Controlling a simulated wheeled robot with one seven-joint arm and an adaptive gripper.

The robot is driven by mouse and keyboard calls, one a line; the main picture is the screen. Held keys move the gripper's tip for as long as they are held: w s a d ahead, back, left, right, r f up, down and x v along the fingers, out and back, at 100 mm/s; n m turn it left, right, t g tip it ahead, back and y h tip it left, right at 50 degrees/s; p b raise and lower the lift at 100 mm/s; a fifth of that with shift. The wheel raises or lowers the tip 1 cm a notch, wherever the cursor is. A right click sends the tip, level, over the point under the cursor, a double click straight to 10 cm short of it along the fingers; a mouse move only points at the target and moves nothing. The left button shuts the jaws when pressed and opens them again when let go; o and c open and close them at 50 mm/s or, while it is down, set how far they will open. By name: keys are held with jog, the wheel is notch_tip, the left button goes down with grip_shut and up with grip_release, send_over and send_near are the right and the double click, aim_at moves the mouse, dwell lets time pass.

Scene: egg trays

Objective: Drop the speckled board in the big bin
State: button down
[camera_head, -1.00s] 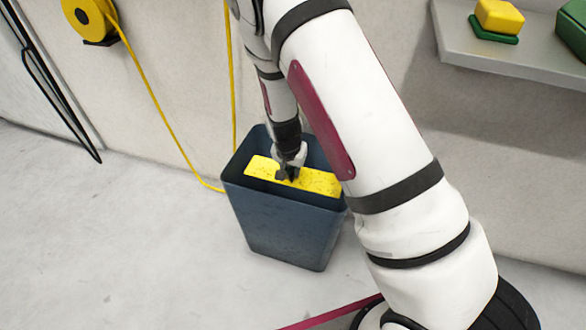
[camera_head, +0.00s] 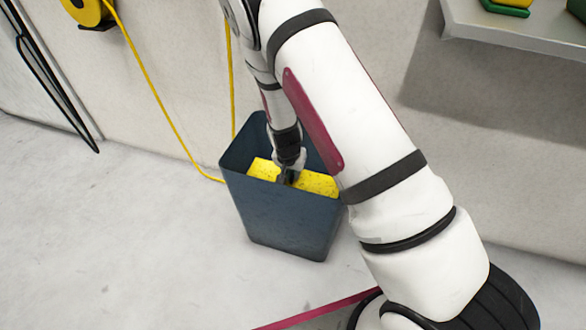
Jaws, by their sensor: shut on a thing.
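The speckled board (camera_head: 317,183) is yellow with dark specks. It sits tilted within the mouth of the big bin, and its lower part is hidden behind the bin's front wall. The big bin (camera_head: 285,217) is dark blue-grey, tall and open at the top, standing on the floor near the wall. My gripper (camera_head: 287,177) points down into the bin's opening and is shut on the board's upper edge.
A yellow hose reel (camera_head: 88,10) hangs on the wall, its hose (camera_head: 150,103) running down behind the bin. A grey shelf (camera_head: 520,28) with yellow and green items is at the upper right. Floor left of the bin is clear.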

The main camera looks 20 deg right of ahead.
aim_at(293, 181)
jog(key=shift+f, duration=2.15)
jog(key=c, duration=1.6)
grip_release()
jog(key=shift+c, duration=0.2)
jog(key=shift+r, duration=0.1)
notch_tip(293, 181, up, 10)
jog(key=shift+f, duration=0.1)
